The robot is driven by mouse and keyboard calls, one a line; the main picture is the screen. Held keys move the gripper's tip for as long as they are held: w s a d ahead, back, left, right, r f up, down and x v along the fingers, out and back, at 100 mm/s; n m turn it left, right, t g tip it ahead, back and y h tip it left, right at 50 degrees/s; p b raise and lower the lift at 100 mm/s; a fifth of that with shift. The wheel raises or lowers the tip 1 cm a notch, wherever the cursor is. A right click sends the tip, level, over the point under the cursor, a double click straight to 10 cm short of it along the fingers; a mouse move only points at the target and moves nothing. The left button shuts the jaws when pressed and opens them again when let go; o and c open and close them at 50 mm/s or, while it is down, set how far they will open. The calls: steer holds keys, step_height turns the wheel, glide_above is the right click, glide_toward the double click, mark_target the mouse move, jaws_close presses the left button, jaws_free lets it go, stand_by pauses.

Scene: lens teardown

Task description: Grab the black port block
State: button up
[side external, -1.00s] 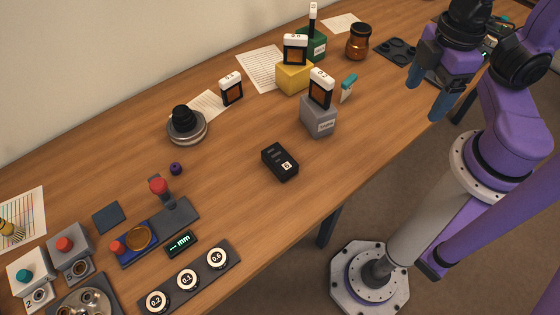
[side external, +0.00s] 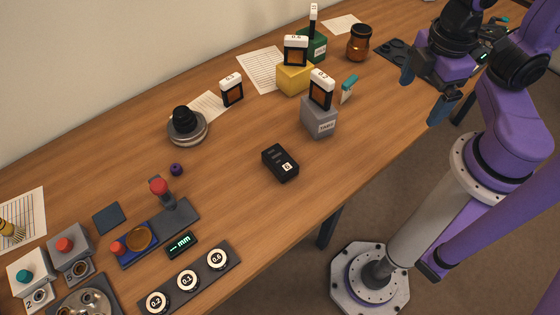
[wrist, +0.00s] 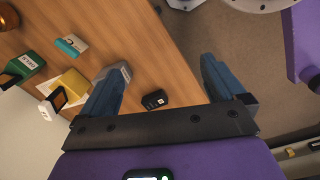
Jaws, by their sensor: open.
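The black port block (side external: 280,163) lies flat on the wooden table near its front edge, with a small white label on one end. It also shows in the wrist view (wrist: 155,99), small and between the two fingers. My gripper (side external: 422,98) is at the right of the side view, high up and well apart from the block. In the wrist view my gripper (wrist: 163,75) has its blue fingers spread wide with nothing between them.
A grey block (side external: 319,118), a yellow block (side external: 294,78) and a green block (side external: 312,46) hold upright labelled pieces behind the black block. A teal-topped piece (side external: 348,88) and a brown jar (side external: 359,43) stand nearby. The table around the black block is clear.

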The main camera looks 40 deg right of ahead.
steer(key=w+f+n+t+h, duration=0.4)
steer(key=w+f+n+h, duration=0.1)
steer(key=w, duration=0.1)
steer(key=n+t+y, duration=0.8)
steer(key=n, duration=1.2)
glide_toward(281, 160)
steer(key=shift+w, duration=0.75)
steer(key=shift+w+a+f, duration=0.25)
steer(key=shift+w+f, duration=0.05)
steer(key=shift+f, duration=0.1)
steer(key=x, duration=0.6)
steer(key=shift+w+f, duration=0.2)
steer(key=shift+c, duration=0.4)
steer(key=c, duration=1.2)
